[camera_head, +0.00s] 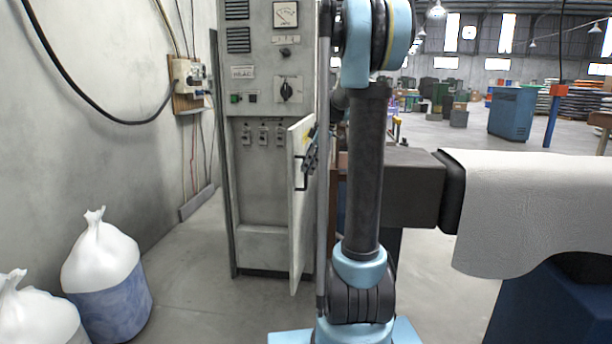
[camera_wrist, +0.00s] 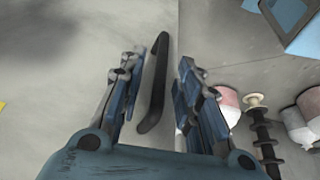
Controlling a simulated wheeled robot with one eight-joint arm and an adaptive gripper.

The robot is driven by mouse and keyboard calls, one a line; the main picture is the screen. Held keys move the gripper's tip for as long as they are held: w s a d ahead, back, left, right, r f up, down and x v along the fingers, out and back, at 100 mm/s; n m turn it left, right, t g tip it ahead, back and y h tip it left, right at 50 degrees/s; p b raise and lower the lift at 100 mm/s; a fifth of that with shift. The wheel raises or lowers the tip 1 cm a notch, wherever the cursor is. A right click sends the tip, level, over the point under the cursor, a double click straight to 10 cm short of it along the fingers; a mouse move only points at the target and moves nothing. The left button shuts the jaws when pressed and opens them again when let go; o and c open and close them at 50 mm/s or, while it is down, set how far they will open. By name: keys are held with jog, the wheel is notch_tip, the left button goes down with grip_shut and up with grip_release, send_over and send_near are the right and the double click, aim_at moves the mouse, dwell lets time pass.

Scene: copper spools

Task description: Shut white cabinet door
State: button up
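The white cabinet door (camera_head: 296,225) stands ajar on the grey cabinet (camera_head: 262,200), seen nearly edge-on in the head view. It also fills the left of the wrist view (camera_wrist: 60,75). A black bar handle (camera_wrist: 152,90) is on its face. My gripper (camera_wrist: 160,68) is open, with one finger on each side of the handle. I cannot tell if either finger touches it. In the head view my gripper (camera_head: 311,152) is at the door's outer face; my arm hides part of what is behind it.
White sacks (camera_head: 100,260) stand on the floor at the left, by the wall. A bench with a white cover (camera_head: 530,205) is at the right. A blue machine (camera_head: 512,112) stands farther back. The floor in front of the cabinet looks clear.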

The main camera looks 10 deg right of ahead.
aim_at(306, 186)
jog(key=shift+x, duration=1.6)
grip_shut()
jog(key=shift+d, duration=0.1)
